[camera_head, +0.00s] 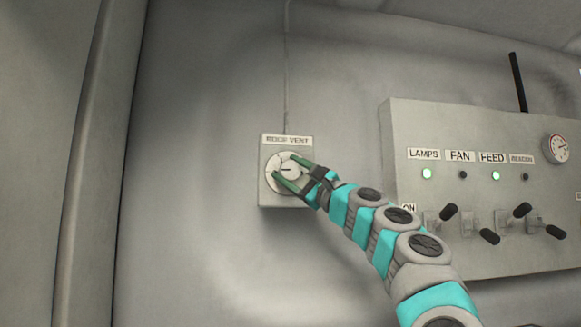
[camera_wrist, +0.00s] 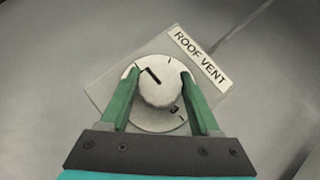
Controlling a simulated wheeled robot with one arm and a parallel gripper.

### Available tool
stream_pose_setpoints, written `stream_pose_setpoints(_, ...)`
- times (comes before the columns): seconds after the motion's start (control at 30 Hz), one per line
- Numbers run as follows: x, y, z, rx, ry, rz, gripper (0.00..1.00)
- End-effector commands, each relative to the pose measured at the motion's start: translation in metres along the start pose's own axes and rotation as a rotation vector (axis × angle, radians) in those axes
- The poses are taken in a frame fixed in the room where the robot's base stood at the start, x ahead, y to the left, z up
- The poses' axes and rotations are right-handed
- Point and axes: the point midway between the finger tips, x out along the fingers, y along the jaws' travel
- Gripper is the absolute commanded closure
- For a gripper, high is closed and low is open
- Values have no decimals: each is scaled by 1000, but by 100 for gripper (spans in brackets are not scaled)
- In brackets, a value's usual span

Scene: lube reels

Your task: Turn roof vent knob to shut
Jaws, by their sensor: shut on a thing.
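The roof vent knob (camera_wrist: 160,88) is a pale round knob with a dark pointer line, on a round dial in a grey box (camera_head: 270,197) on the wall. Its label (camera_wrist: 200,58) reads ROOF VENT. In the wrist view the pointer line aims to the upper left; a tick shows at the dial's top and a dark mark at its lower right. My gripper (camera_wrist: 158,85) has its two green fingers on either side of the knob, shut on it. In the head view my gripper (camera_head: 285,172) reaches the knob from the lower right, and its fingers partly cover the dial.
A control panel (camera_head: 480,262) stands to the right, with labelled lamps, several black-handled levers (camera_head: 488,236) and a round gauge (camera_head: 556,149). A thin conduit (camera_head: 286,75) runs up the wall from the box. The wall left of the box is clear up to a vertical rib (camera_head: 98,170).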

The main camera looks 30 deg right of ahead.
Motion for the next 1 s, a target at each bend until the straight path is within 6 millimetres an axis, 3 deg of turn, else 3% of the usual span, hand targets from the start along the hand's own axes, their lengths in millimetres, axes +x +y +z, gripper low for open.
stream_pose_setpoints(0.3,0,0,1,-2,-1,1,93)
stream_pose_setpoints(0.33,0,0,1,-2,-1,1,35)
stream_pose_setpoints(0.57,0,0,0,-1,-1,0,9)
stream_pose_setpoints(1.0,-7,0,0,0,-1,0,7)
